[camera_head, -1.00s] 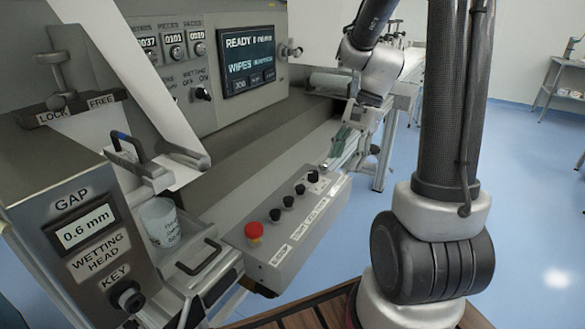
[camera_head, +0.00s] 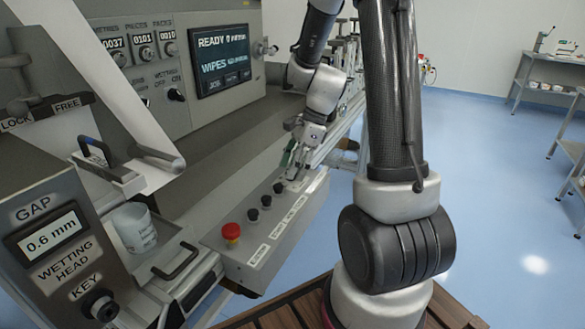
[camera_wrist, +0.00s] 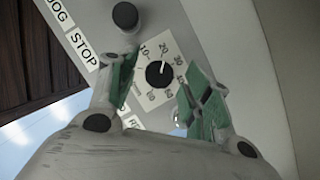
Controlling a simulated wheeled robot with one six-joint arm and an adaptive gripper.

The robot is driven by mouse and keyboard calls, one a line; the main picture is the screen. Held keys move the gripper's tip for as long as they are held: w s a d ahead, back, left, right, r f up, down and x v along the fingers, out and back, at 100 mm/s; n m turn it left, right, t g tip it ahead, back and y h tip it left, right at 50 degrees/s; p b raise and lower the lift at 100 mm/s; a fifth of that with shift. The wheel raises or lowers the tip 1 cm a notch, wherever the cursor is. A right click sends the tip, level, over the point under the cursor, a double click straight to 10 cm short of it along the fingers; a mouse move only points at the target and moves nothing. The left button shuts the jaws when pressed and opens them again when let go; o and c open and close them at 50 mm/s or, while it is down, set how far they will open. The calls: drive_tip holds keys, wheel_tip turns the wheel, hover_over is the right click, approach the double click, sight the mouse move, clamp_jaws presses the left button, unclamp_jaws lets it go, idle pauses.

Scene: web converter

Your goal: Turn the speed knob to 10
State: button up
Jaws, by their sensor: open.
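The speed knob (camera_wrist: 160,73) is a black round knob on a white square dial plate (camera_wrist: 145,52) printed with numbers including 10, 20 and 30. A short white mark on it seems to point toward the 20. My gripper (camera_wrist: 160,66) is open, with one green-padded finger on each side of the knob in the wrist view. I cannot tell whether the pads touch it. In the head view my gripper (camera_head: 292,163) is low over the far end of the control box (camera_head: 247,258) and hides the knob.
A red button (camera_head: 231,232) and black buttons (camera_head: 253,214) line the box; one black button (camera_wrist: 125,15) lies near the dial in the wrist view. A white cup (camera_head: 134,228) and tray handle (camera_head: 176,262) stand left. The READY screen (camera_head: 222,60) is behind.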

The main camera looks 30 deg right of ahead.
drive_tip(key=shift+a+f, duration=0.1)
drive_tip(key=shift+f, duration=0.2)
drive_tip(key=c, duration=1)
drive_tip(key=shift+n, duration=0.3)
drive_tip(key=n, duration=0.2)
drive_tip(key=n+g, duration=0.1)
drive_tip(key=n, duration=0.1)
drive_tip(key=shift+w+g, duration=0.2)
drive_tip(key=shift+g, duration=0.1)
drive_tip(key=n+g, duration=0.1)
drive_tip(key=n, duration=0.3)
drive_tip(key=shift+h, duration=0.4)
drive_tip(key=shift+n+g, duration=0.3)
